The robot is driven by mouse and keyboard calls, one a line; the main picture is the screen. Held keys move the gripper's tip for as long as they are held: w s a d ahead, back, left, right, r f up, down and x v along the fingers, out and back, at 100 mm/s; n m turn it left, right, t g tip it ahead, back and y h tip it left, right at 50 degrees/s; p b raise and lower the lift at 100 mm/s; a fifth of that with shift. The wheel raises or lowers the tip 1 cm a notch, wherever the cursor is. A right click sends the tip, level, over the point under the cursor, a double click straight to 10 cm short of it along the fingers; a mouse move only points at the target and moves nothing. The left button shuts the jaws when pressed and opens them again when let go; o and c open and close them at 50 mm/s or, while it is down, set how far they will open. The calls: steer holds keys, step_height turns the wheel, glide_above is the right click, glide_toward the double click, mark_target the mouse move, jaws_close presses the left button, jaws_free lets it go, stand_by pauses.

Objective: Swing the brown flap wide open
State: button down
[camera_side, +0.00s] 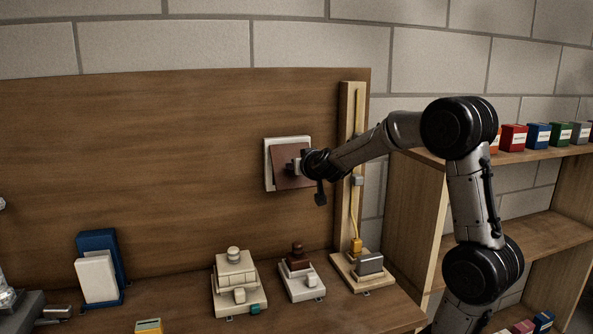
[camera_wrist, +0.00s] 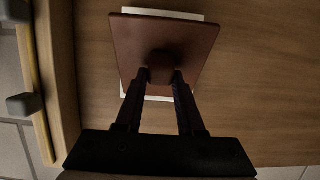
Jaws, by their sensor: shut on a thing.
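The brown flap (camera_side: 287,154) is a square plate in front of a white frame (camera_side: 268,165) on the upright wooden board. In the side view it sits slightly askew to the frame, with the frame showing at its top and left. In the wrist view the flap (camera_wrist: 184,38) is tilted against the white frame (camera_wrist: 165,13), which shows past its top and bottom edges. My gripper (camera_side: 297,166) is at the flap's front. In the wrist view my gripper (camera_wrist: 163,80) has its two fingers shut on the flap's dark knob (camera_wrist: 162,62). How far the flap stands out is hard to tell.
A wooden rail (camera_side: 352,130) with a grey slider and yellow cord stands right of the flap. Below, the bench holds a cream device (camera_side: 237,280), a brown-topped device (camera_side: 301,278) and a blue-and-white stand (camera_side: 100,270). The board left of the flap is bare.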

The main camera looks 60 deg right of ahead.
steer(key=shift+s+a+r, duration=0.15)
steer(key=shift+r, duration=2.45)
steer(key=c, duration=1)
jaws_free()
steer(key=o, duration=0.5)
steer(key=shift+f, duration=0.3)
steer(key=v, duration=1.3)
steer(key=shift+s+a, duration=0.3)
